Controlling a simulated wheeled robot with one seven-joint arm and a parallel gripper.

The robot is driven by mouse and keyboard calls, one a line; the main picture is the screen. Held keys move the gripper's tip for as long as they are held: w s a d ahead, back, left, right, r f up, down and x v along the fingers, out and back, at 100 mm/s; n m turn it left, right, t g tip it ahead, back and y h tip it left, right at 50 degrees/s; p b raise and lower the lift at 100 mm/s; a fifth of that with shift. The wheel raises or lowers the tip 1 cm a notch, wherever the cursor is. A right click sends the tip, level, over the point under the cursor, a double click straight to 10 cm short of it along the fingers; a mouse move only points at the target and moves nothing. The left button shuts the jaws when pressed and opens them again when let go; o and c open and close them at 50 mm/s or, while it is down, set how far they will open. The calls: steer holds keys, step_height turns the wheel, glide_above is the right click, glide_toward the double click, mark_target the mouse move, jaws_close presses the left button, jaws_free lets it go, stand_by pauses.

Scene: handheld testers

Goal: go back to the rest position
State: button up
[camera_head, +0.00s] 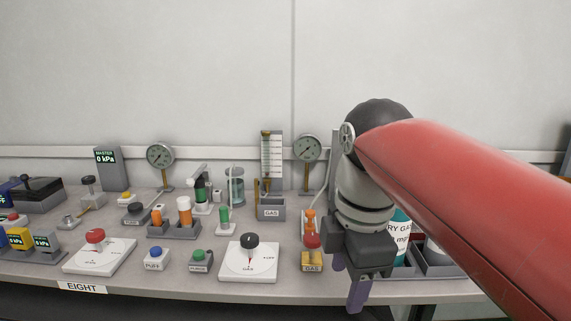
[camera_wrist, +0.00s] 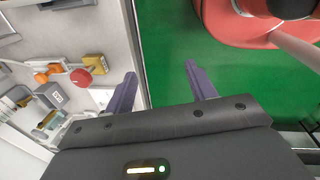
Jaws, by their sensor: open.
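My gripper (camera_head: 348,283) hangs at the end of my red arm, over the front edge of the bench (camera_head: 190,281) at the right of the head view. Its purple fingers point down. In the wrist view my gripper (camera_wrist: 158,85) shows its two purple fingers spread apart with nothing between them. The bench edge runs below the gap between them, with the green floor (camera_wrist: 175,85) to the right.
A teal-labelled cylinder (camera_head: 401,230) lies partly hidden behind my arm. White dial plates (camera_head: 262,270), gauges (camera_head: 307,148) and several testers crowd the bench. The wall above is bare.

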steer(key=s+d+f+m+t, duration=0.2)
steer(key=s+d+f+m, duration=0.1)
steer(key=f+m, duration=0.4)
steer(key=s+d+f+m+t, duration=0.2)
steer(key=f+m, duration=0.5)
steer(key=m, duration=0.5)
steer(key=shift+s+d+f+m, duration=0.15)
steer(key=shift+s+d+m, duration=0.2)
steer(key=shift+d, duration=0.5)
